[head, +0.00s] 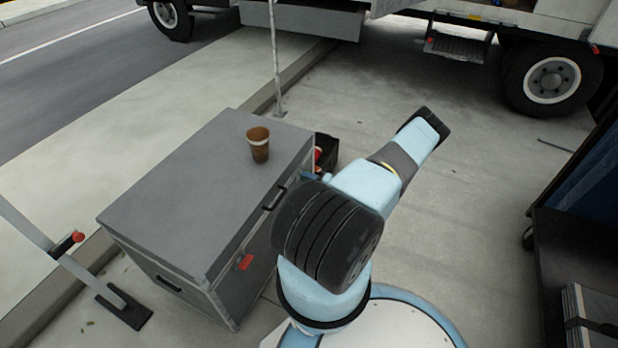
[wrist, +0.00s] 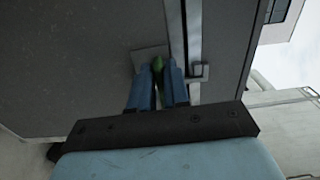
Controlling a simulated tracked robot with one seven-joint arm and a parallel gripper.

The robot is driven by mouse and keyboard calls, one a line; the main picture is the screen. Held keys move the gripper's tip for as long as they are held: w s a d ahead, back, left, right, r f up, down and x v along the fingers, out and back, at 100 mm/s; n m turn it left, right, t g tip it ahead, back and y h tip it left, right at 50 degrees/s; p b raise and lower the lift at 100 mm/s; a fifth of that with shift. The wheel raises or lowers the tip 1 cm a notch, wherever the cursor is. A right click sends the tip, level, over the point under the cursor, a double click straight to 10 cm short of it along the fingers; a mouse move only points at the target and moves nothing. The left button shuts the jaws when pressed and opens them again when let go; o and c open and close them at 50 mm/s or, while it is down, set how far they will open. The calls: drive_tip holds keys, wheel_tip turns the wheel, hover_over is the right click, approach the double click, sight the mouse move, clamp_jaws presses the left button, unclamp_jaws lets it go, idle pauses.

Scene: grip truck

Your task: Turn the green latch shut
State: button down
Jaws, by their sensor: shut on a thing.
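The green latch (wrist: 157,63) shows in the wrist view as a small green piece on a grey plate, on the side of the dark grey case (wrist: 85,50). My gripper (wrist: 159,70) has its two blue fingers closed on the latch, one on each side. Most of the latch is hidden between the fingers, so its angle cannot be told.
A dark cart (head: 570,260) is at the right. Open pavement lies between cart and arm.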

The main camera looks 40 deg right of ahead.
drive_tip(key=shift+s+f, duration=0.1)
drive_tip(key=shift+f, duration=0.05)
drive_tip(key=c, duration=1.2)
unclamp_jaws()
drive_tip(key=v, duration=1.3)
drive_tip(key=shift+s+d, duration=0.2)
drive_tip(key=shift+s, duration=0.1)
